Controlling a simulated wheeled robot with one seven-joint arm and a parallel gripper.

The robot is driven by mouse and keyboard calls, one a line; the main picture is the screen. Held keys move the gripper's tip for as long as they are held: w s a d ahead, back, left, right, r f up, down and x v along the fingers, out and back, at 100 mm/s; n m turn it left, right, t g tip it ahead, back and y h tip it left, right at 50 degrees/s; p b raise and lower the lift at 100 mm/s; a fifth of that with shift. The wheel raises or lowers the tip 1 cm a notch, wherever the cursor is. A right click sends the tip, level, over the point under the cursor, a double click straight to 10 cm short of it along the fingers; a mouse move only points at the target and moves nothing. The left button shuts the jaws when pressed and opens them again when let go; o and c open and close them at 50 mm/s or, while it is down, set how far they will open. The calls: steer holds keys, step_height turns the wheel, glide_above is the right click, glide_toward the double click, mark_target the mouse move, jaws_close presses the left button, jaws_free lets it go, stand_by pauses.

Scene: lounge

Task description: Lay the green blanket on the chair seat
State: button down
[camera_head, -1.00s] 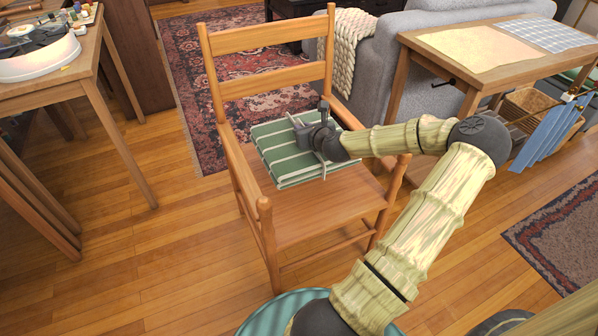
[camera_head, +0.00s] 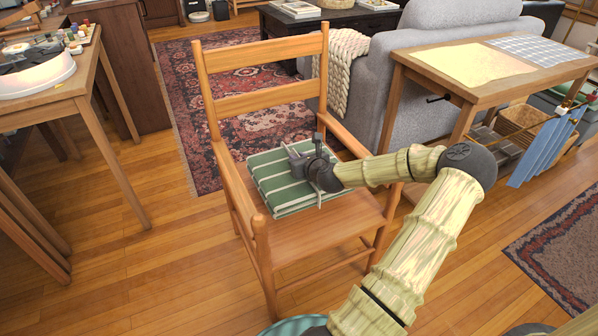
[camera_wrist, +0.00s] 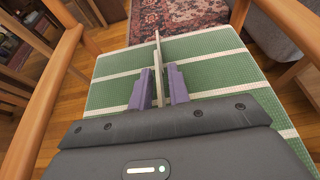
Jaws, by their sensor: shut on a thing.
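The green blanket (camera_head: 279,198), folded into a flat block with white stripes, is at the seat of the wooden chair (camera_head: 318,229), toward its back. I cannot tell whether its underside fully rests on the seat. My gripper (camera_head: 303,163) is over the top of the blanket, shut on it. In the wrist view the blanket (camera_wrist: 215,70) spreads out under my gripper (camera_wrist: 158,88), whose fingers are close together with a thin pale strip between them. The chair's arms (camera_wrist: 45,95) show on both sides there.
A wooden table (camera_head: 455,92) with cloths stands at the right, beside a grey sofa (camera_head: 415,50). A table (camera_head: 95,90) with a white round object is at the left. Patterned rugs lie behind the chair and at right. The front of the seat is bare.

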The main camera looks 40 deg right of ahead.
mark_target(316, 190)
steer(key=shift+f+b, duration=1.3)
steer(key=shift+f, duration=1.1)
steer(key=shift+f, duration=0.1)
steer(key=c, duration=1.3)
jaws_free()
steer(key=shift+s+r, duration=0.25)
steer(key=shift+s, duration=0.15)
steer(key=p+v, duration=0.4)
steer(key=v, duration=0.6)
steer(key=shift+s+r+p, duration=0.1)
steer(key=shift+p, duration=0.3)
steer(key=shift+s+a, duration=0.2)
steer(key=shift+s, duration=0.3)
